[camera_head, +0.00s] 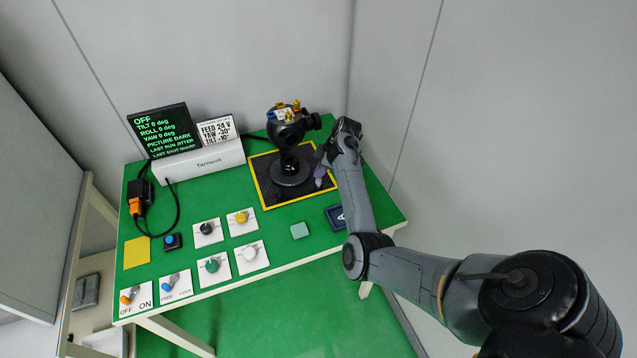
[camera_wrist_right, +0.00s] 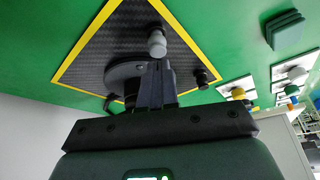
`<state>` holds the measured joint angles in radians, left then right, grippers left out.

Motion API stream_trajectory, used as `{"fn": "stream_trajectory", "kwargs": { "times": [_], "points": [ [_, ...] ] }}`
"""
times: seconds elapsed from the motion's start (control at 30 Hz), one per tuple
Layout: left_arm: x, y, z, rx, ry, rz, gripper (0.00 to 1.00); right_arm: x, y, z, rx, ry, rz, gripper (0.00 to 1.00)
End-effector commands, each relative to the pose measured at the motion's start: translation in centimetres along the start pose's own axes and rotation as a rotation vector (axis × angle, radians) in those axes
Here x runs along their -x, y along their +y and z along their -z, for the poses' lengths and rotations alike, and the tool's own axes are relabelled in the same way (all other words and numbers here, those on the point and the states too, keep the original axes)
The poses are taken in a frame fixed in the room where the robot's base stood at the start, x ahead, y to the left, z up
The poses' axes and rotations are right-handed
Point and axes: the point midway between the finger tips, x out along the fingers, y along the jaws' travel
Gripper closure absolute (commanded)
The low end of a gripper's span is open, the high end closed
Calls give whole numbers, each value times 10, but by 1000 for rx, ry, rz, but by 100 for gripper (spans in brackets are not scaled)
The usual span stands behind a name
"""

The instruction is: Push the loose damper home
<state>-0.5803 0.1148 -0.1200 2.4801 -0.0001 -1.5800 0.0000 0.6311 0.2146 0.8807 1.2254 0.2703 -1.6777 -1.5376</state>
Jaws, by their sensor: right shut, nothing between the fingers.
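The black gimbal camera (camera_head: 291,131) stands upright on its round base (camera_head: 290,173) on a dark mat (camera_head: 262,190) with a yellow border. Small yellow, orange, white and blue parts sit on its top. In the right wrist view a pale grey rounded plug (camera_wrist_right: 157,44) with a dark cap shows just beyond the fingertips. I cannot tell whether it is the damper, or whether the fingers touch it. My right gripper (camera_head: 320,166) is shut and empty, pointing down at the right side of the gimbal. It also shows in the wrist view (camera_wrist_right: 156,72). My left gripper is out of view.
The Turnwolt box (camera_head: 210,160) and a dark screen (camera_head: 164,131) stand behind left. Several knob plates (camera_head: 206,232), switches (camera_head: 176,286), a teal block (camera_head: 299,231) and a dark blue card (camera_head: 335,217) lie in front.

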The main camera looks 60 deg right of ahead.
Motion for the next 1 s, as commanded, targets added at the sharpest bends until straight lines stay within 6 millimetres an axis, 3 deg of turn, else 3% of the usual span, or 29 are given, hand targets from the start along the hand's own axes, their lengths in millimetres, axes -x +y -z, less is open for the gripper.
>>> {"fn": "stream_trajectory", "kwargs": {
  "times": [1.0],
  "points": [
    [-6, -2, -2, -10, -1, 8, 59, -15, 0, -6, 0, 0, 1, 100]
  ]
}}
